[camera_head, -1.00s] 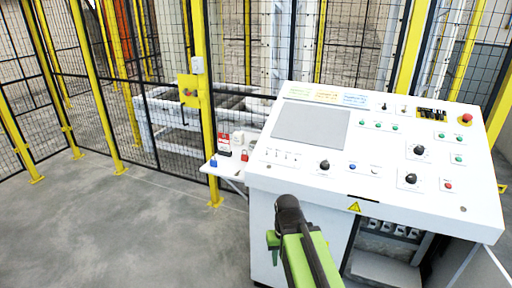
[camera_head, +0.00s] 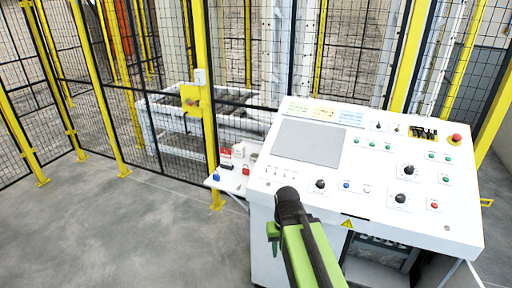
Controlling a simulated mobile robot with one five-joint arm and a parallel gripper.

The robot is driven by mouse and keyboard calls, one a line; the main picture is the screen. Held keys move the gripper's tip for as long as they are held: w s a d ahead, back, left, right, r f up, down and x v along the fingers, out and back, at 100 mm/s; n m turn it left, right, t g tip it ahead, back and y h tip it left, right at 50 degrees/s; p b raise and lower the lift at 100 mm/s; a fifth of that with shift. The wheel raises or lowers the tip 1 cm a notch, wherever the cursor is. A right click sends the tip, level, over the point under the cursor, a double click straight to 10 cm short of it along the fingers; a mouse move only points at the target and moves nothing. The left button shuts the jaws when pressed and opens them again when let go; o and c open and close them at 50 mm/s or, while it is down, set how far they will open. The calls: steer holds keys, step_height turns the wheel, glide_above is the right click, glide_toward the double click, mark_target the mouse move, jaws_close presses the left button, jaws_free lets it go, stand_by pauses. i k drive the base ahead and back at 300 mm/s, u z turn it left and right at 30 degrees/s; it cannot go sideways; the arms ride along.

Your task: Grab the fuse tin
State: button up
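Small items stand on a white side shelf (camera_head: 229,186) at the left of the control console. They are a red-and-white box (camera_head: 225,156), a white box (camera_head: 238,151), a blue padlock (camera_head: 216,176) and a red padlock-like item (camera_head: 245,170). They are too small for me to tell which, if any, is the fuse tin. My green arm rises from the bottom edge, and its dark end with my gripper (camera_head: 281,218) is in front of the console's left front edge, apart from the shelf. The fingers cannot be made out.
The white control console (camera_head: 390,180) with knobs, buttons and a grey screen (camera_head: 309,141) fills the right. A yellow post (camera_head: 208,120) and black mesh fence stand behind the shelf. Open grey floor (camera_head: 120,230) lies at left.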

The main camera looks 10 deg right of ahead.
mark_target(254, 158)
steer(key=u, duration=0.5)
steer(key=i, duration=2)
steer(key=u, duration=1.85)
